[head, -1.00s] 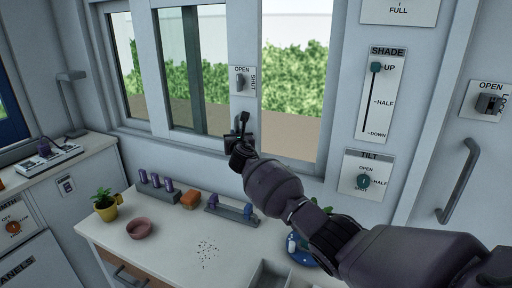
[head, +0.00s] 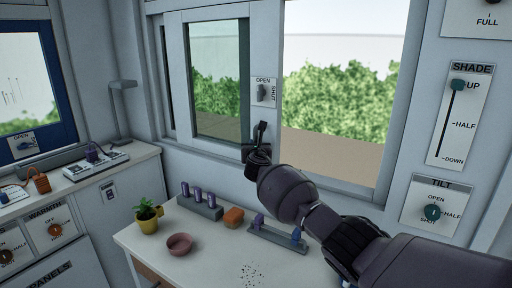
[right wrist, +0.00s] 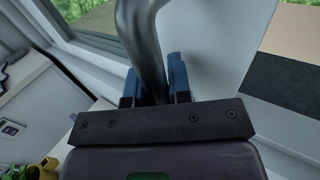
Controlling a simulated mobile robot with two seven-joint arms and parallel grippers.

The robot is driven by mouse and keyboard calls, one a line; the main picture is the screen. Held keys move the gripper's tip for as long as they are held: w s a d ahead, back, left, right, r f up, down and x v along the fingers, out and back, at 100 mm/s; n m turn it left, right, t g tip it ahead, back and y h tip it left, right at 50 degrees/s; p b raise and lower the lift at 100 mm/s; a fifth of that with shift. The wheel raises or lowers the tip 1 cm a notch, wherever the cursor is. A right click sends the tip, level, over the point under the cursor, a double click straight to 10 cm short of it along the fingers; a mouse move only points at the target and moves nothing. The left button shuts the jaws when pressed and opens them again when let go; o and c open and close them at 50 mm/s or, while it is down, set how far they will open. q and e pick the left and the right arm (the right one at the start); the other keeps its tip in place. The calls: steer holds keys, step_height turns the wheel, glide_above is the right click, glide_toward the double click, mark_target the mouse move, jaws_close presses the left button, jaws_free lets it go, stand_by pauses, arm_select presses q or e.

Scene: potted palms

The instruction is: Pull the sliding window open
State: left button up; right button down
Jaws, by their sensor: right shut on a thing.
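The sliding window has a pale sash with a tinted pane (head: 217,80), standing left of a wide clear opening (head: 340,90). A plate with an OPEN/SHUT knob (head: 264,92) sits on the sash's right upright. My right gripper (head: 258,148) is at the sash handle, just below that plate. In the right wrist view a curved grey handle (right wrist: 143,35) runs between my blue fingertips (right wrist: 155,80), which are shut on it. The handle is mostly hidden by the gripper in the head view. My left gripper is not in view.
SHADE (head: 457,115) and TILT (head: 436,205) panels are on the wall at right.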

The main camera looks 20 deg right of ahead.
steer(key=shift+f, duration=0.1)
steer(key=c, duration=1.3)
jaws_free()
steer(key=shift+c, duration=0.2)
steer(key=shift+s+a+r+p, duration=0.15)
steer(key=shift+s+r+p, duration=0.15)
steer(key=shift+s+p, duration=0.3)
steer(key=p+v, duration=0.3)
steer(key=v, duration=0.6)
steer(key=shift+s+f+p, duration=0.25)
steer(key=shift+s+p, duration=0.1)
steer(key=shift+p, duration=0.05)
